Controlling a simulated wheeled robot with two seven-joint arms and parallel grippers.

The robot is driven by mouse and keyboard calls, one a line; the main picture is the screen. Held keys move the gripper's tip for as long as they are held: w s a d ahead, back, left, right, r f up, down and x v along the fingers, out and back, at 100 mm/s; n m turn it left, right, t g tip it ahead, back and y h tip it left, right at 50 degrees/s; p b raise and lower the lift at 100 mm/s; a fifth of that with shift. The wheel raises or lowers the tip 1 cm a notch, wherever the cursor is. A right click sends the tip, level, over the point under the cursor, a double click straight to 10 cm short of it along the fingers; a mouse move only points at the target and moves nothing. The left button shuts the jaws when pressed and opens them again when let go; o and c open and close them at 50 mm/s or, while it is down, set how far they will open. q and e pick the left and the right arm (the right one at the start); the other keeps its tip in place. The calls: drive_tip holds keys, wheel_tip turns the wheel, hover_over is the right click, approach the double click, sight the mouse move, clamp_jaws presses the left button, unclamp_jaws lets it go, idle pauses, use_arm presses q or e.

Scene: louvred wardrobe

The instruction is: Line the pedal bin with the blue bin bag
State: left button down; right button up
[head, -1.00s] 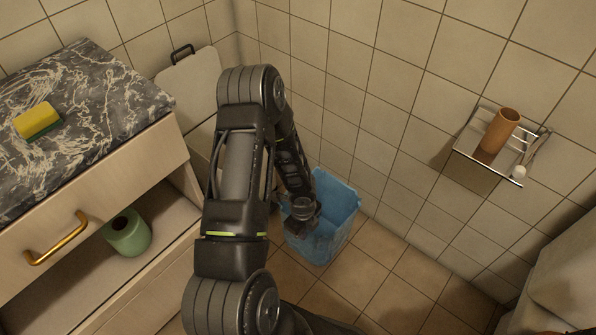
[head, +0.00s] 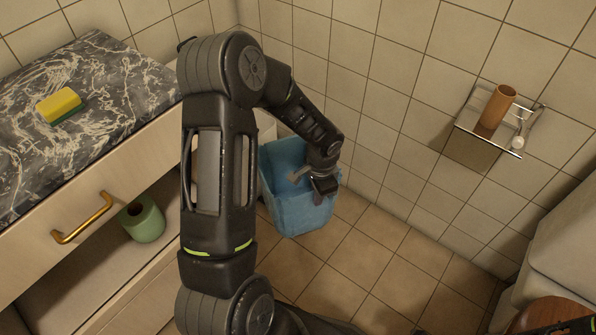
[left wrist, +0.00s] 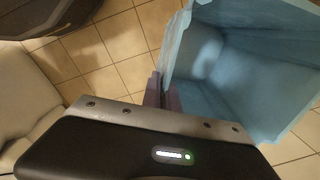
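The blue bin bag (head: 290,212) stands open-topped above or on the floor tiles near the wall, holding a box-like shape. My left gripper (head: 322,186) is at its right-hand rim in the head view. In the left wrist view, the fingers (left wrist: 161,92) are close together with the edge of the bag (left wrist: 205,50) between them, and the bag's open inside shows. I cannot tell whether the bag's bottom touches the floor. The pedal bin is not clearly seen; my left arm covers the area left of and behind the bag. My right gripper is not in view.
A cabinet with a marble top (head: 100,75), a sponge (head: 60,104) and a green roll (head: 142,218) stands at left. Tiled floor (head: 350,260) is free in front of the bag.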

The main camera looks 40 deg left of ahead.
use_arm(q)
drive_tip(key=w+d+r, duration=0.3)
drive_tip(key=d+r, duration=1.9)
drive_tip(key=d, duration=0.3)
drive_tip(key=shift+w, duration=0.2)
drive_tip(key=shift+f, duration=0.1)
